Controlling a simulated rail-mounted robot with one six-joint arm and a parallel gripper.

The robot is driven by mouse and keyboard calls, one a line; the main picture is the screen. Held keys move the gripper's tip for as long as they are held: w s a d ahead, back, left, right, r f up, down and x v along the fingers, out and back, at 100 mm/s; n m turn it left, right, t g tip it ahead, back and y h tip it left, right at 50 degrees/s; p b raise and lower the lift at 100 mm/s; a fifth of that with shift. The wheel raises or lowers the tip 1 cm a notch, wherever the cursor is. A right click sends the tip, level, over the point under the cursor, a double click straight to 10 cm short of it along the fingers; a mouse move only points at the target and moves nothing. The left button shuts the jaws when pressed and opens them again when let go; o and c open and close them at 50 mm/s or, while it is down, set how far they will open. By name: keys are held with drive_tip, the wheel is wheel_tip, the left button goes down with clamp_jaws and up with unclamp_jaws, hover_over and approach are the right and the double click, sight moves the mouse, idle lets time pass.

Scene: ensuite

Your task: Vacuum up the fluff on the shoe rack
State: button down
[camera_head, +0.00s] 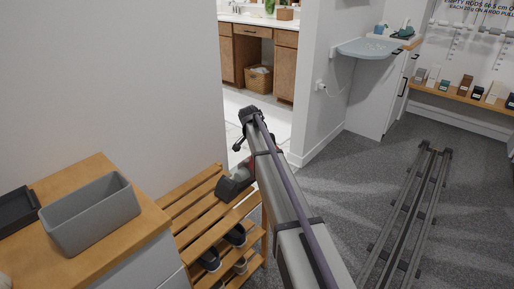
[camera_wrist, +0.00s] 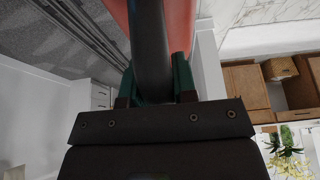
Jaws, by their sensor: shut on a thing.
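The wooden shoe rack (camera_head: 190,214) stands below the arm, its top made of slats, with dark shoes (camera_head: 235,236) on a lower shelf. My gripper (camera_wrist: 153,82) is shut on the dark handle of a handheld vacuum (camera_wrist: 150,45). Red parts of the vacuum show on both sides of the handle in the wrist view. In the head view, the vacuum's dark grey body (camera_head: 233,187) is over the far right end of the rack's top; I cannot tell whether it touches. My arm hides part of the rack's right side. I cannot make out any fluff.
A grey bin (camera_head: 90,214) and a black tray (camera_head: 17,210) sit on the wooden-topped cabinet left of the rack. A white wall (camera_head: 110,75) runs behind the rack. A doorway opens beyond the arm. Grey carpet with a floor rail (camera_head: 410,215) lies to the right.

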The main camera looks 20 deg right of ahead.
drive_tip(key=shift+d+r, duration=0.1)
drive_tip(key=shift+r, duration=0.05)
drive_tip(key=shift+s+a, duration=0.35)
drive_tip(key=shift+a, duration=0.2)
drive_tip(key=shift+s+a, duration=0.3)
drive_tip(key=shift+a, duration=0.25)
drive_tip(key=shift+s+a, duration=1.35)
drive_tip(key=shift+a, duration=0.85)
drive_tip(key=shift+s+a, duration=1.35)
drive_tip(key=shift+a, duration=0.85)
drive_tip(key=shift+s+a, duration=1.35)
drive_tip(key=shift+a, duration=0.85)
wheel_tip(320, 180, up, 6)
drive_tip(key=p, duration=0.6)
